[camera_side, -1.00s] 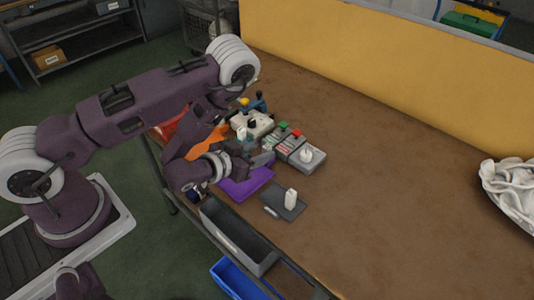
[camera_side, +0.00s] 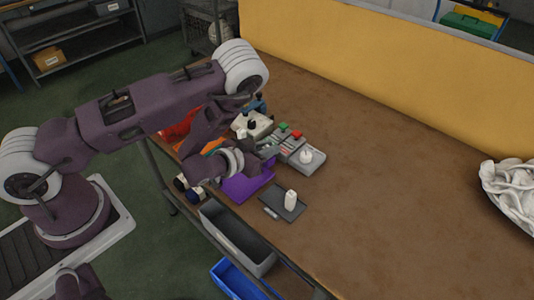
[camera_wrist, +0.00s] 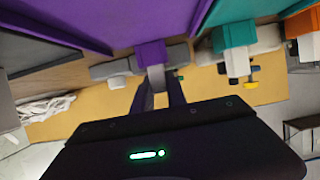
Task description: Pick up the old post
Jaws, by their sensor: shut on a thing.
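My gripper (camera_wrist: 157,92) shows in the wrist view with its dark fingers shut on a small pale grey piece (camera_wrist: 155,75), which looks like the old post. A purple block (camera_wrist: 150,53) adjoins the piece. In the side view my gripper (camera_side: 268,153) is over the worktable, beside the grey blocks and above the purple mat (camera_side: 245,184). The held piece is too small and too covered to make out there. A white upright post (camera_side: 291,199) stands apart on a dark grey tray (camera_side: 270,213) nearer the front edge.
Grey blocks with green (camera_side: 283,127) and red (camera_side: 297,134) tops and a grey base with a white knob (camera_side: 306,157) stand close by. A grey bin (camera_side: 222,228) hangs at the front edge. The brown table (camera_side: 390,190) is clear to the right.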

